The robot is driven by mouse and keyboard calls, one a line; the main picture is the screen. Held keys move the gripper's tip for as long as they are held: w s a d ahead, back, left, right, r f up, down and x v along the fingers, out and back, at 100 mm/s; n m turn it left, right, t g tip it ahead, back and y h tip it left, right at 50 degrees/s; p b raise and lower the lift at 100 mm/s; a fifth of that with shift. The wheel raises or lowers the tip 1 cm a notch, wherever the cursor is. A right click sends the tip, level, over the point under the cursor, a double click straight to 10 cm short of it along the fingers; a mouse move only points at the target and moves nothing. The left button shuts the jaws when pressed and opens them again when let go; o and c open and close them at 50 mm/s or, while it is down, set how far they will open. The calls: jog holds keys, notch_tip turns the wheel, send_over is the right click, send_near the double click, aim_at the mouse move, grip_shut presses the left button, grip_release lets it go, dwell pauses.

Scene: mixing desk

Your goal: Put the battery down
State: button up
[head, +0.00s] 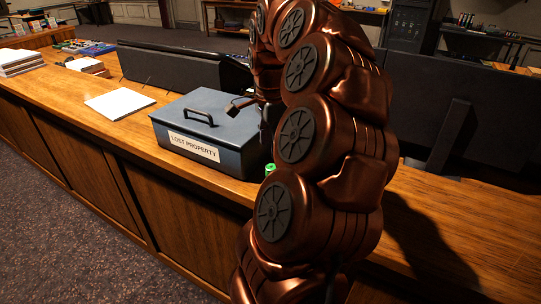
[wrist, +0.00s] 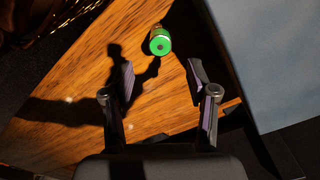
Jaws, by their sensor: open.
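The battery (wrist: 160,42) has a green end and a brownish body. It rests on the wooden desk, just beyond my open gripper (wrist: 160,72) in the wrist view, with nothing between the fingers. The fingers do not touch it. In the head view the battery's green part (head: 270,169) shows beside the box, partly hidden by my arm. In that view my gripper (head: 240,108) is mostly hidden behind my arm; a dark part of it shows above the box.
A blue-grey metal box (head: 195,150) labelled LOST PROPERTY stands on the desk (head: 80,95) left of my arm; its side fills the right of the wrist view (wrist: 280,60). White paper (head: 119,103) lies farther left. Dark monitors (head: 175,72) stand behind. The desk's front edge is close.

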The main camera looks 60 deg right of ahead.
jog(key=shift+r, duration=0.75)
